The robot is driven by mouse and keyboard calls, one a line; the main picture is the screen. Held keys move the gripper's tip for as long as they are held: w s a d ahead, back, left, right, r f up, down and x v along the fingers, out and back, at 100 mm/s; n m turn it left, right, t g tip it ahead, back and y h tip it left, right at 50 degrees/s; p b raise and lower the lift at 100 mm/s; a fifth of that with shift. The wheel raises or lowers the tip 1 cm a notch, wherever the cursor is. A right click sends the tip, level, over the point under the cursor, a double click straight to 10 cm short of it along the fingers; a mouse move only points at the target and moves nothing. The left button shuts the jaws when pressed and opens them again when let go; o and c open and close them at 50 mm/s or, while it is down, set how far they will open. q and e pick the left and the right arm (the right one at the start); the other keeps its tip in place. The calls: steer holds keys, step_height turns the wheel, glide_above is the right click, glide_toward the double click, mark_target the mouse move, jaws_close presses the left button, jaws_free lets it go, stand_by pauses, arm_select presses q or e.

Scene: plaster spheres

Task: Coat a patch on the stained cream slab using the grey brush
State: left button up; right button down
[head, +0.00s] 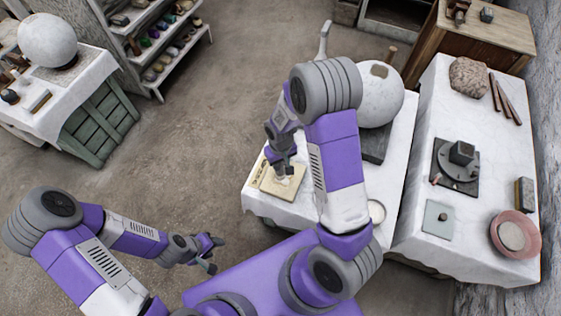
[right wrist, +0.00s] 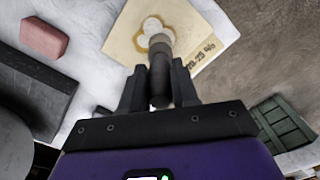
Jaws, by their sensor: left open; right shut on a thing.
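The cream slab (head: 291,189) lies near the left front corner of the white-covered table. In the right wrist view the slab (right wrist: 122,47) has a brown-edged stain (right wrist: 139,41) with whitish rounded patches in it, and dark lettering along one edge. My right gripper (head: 281,163) is shut on the grey brush (right wrist: 160,85) just above the slab. The brush's pale head (right wrist: 161,40) points down at the stain and hides part of it; I cannot tell whether it touches. My left gripper (head: 212,254) is open and empty, out over the floor left of the table.
A large plaster sphere (head: 379,97) stands on a dark base (head: 376,145) behind the slab. A pale round dish (head: 376,211) is at the table's right. A pink block (right wrist: 45,38) lies near the slab. My right arm hides much of the table's middle.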

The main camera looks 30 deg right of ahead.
steer(key=shift+a, duration=0.1)
steer(key=shift+w+d, duration=0.9)
steer(key=shift+d, duration=0.25)
stand_by(1.0)
steer(key=shift+r, duration=0.1)
steer(key=shift+s+a+r+p, duration=0.5)
steer(key=shift+a+r+p, duration=0.1)
steer(key=shift+r+p, duration=0.15)
steer(key=shift+f, duration=0.1)
